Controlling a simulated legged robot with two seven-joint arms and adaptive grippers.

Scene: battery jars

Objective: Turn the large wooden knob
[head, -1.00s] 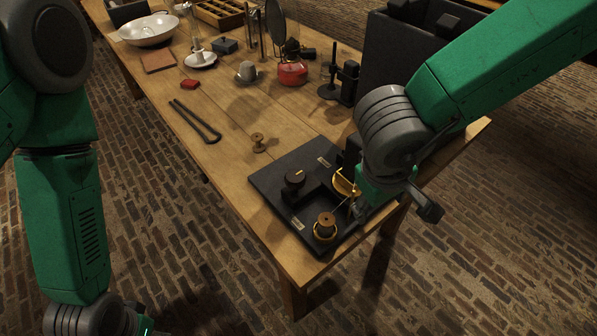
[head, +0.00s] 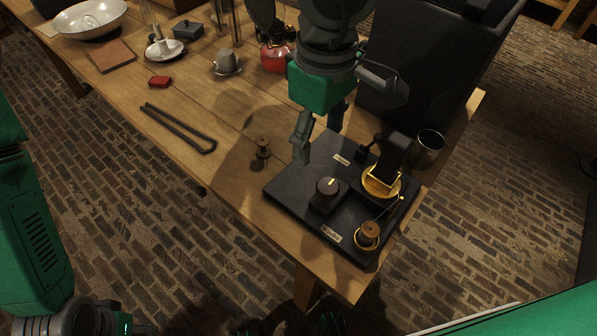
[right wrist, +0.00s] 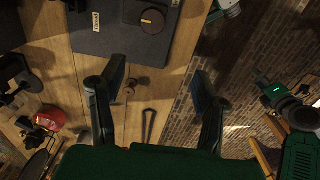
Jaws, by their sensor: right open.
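The large wooden knob (head: 327,187), dark with a brown top and a pale pointer mark, sits on a small block on the black board (head: 290,183). It also shows at the top of the right wrist view (right wrist: 152,20). My right gripper (head: 319,138) is open and empty. It hangs above the table and the board's far left edge, apart from the knob and farther back. Its two fingers (right wrist: 158,80) spread wide in the right wrist view. My left arm shows at the lower left of the head view; its gripper's jaws cannot be made out.
The board also bears a yellow-rimmed bowl (head: 380,183) by a dark upright block and a wooden spool (head: 369,231) in a brass ring. A tall black case (head: 425,65) stands behind.

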